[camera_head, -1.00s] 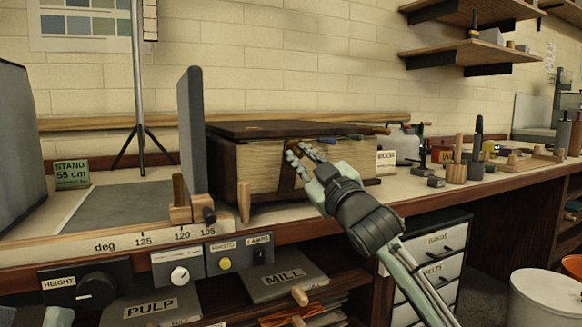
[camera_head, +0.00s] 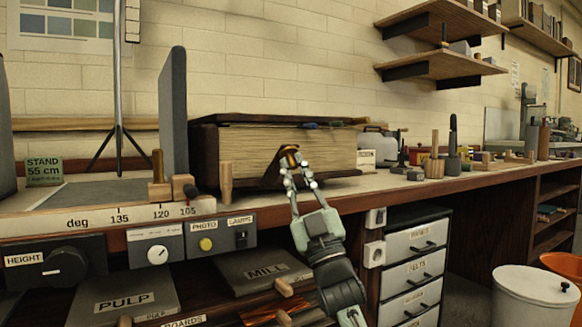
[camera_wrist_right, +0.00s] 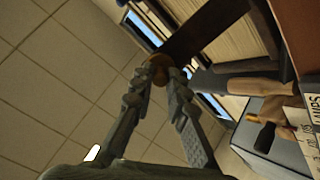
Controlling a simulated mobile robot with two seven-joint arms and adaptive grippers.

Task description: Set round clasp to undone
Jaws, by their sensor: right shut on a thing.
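A thick book (camera_head: 240,150) with dark covers and cream page edges lies on the bench. The round clasp (camera_head: 290,152) is a small brass-coloured piece at its front, with a dark strap (camera_head: 272,178) beside it. My right gripper (camera_head: 296,174) reaches up from below, its fingertips shut on the round clasp. In the right wrist view the fingertips (camera_wrist_right: 160,72) meet at the clasp (camera_wrist_right: 153,62), at the end of the dark strap (camera_wrist_right: 205,28). The fingers partly hide the clasp, and I cannot tell whether it is fastened. My left gripper is not in view.
A grey upright panel (camera_head: 173,120) and a wooden peg (camera_head: 226,183) stand left of the gripper. Control boxes (camera_head: 220,235) line the bench front below. A white drawer unit (camera_head: 414,262) stands under the bench to the right.

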